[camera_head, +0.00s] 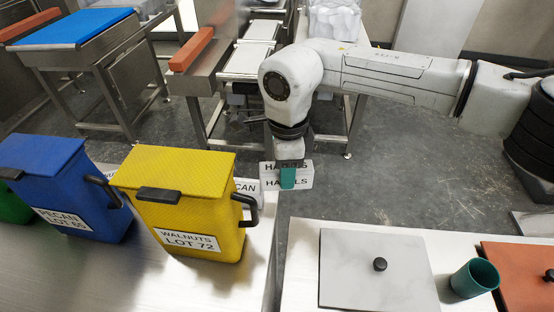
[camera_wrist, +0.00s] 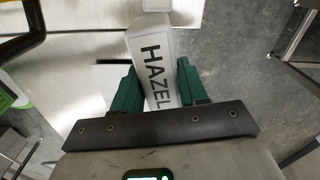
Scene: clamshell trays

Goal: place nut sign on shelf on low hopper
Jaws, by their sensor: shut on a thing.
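The wrist view shows the sign (camera_wrist: 153,62) between the two green fingers (camera_wrist: 158,88), reading "HAZEL"; the rest of the word is hidden. A second white sign (camera_head: 246,187) ending in "CAN" stands behind the yellow bin, just left of the held sign. I cannot tell which thing is the low hopper or its shelf.
A yellow walnut bin (camera_head: 190,205) and a blue pecan bin (camera_head: 60,185) stand on the steel counter (camera_head: 110,285). At right, a pale table bears a grey lid (camera_head: 345,270) and a teal cup (camera_head: 475,278). Steel machines (camera_head: 185,88) stand behind; open floor lies between.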

